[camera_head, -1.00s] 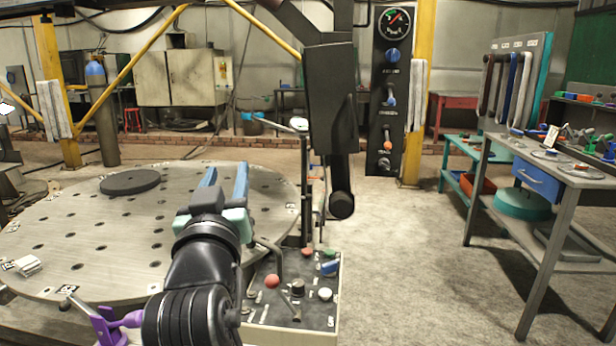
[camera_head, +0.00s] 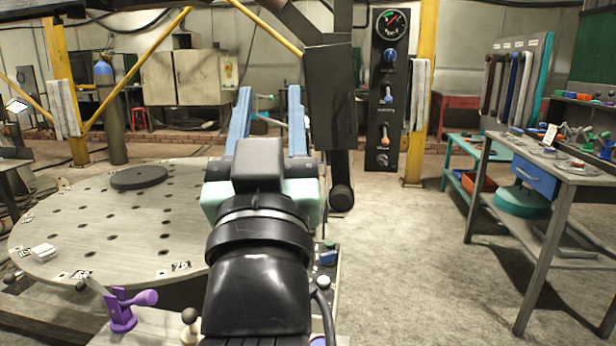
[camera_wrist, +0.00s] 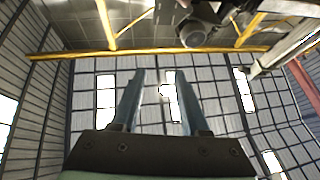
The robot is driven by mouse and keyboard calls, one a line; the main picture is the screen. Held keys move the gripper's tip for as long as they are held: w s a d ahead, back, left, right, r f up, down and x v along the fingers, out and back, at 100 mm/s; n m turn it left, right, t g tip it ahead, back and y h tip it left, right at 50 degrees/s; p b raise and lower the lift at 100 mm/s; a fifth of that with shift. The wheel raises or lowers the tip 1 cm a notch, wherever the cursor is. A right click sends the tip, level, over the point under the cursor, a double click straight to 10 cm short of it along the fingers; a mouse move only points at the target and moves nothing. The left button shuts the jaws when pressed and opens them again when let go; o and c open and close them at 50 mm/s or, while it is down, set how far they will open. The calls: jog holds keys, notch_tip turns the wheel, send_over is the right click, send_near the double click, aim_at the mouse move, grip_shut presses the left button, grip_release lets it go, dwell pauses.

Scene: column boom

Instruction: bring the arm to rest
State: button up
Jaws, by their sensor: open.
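My gripper (camera_head: 267,110) is in the middle of the head view, its two blue fingers pointing up and spread apart with nothing between them. My black wrist and forearm fill the space below it and hide part of the control box. In the wrist view my gripper (camera_wrist: 152,100) shows the same two parted fingers, aimed at the hall's wall and ceiling with bright windows. No object touches the fingers.
A round perforated table (camera_head: 80,220) with a dark disc (camera_head: 139,177) lies to the left. A purple clamp (camera_head: 125,308) stands at its front. A control box (camera_head: 328,285) is right of my forearm. A dark column part (camera_head: 330,100) hangs close by. A workbench (camera_head: 560,180) stands right; floor between is clear.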

jog(key=s+d+r+t+h+p, duration=0.1)
jog(key=s+d+r+t+p, duration=0.2)
jog(key=s+r, duration=0.75)
notch_tip(320, 180, up, 22)
jog(key=p, duration=2.2)
jog(key=shift+s+d+m+p, duration=0.25)
jog(key=shift+s+m+p, duration=0.1)
jog(key=shift+s+m, duration=0.05)
